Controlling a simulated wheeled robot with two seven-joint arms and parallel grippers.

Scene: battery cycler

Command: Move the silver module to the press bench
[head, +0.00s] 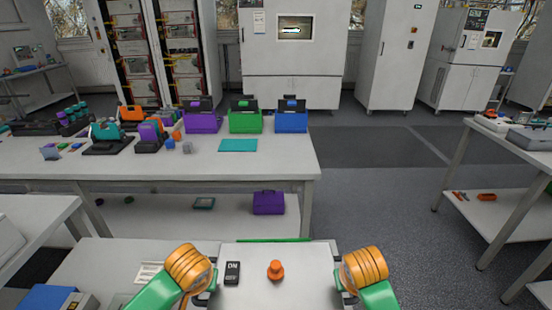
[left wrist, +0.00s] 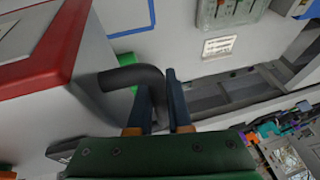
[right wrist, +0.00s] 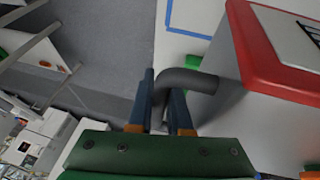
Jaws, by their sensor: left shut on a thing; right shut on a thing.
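The silver module (head: 308,292) is directly in front of me in the head view, with a pale top, an orange knob (head: 275,270) and a dark label marked DN (head: 232,273). The wrist views show its grey side and red trim (left wrist: 62,48) (right wrist: 268,60). My left gripper (head: 211,286) is shut on the dark bent handle (left wrist: 130,78) at its left side. My right gripper (head: 343,283) is shut on the matching handle (right wrist: 190,80) at its right side. I cannot tell whether the module rests on the surface or hangs just above it.
A white bench (head: 200,165) ahead carries purple, green and blue bins and a teal mat (head: 238,145). Another bench (head: 510,142) stands at the right. Grey floor (head: 385,215) is open between them. A blue box (head: 48,298) lies at the lower left.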

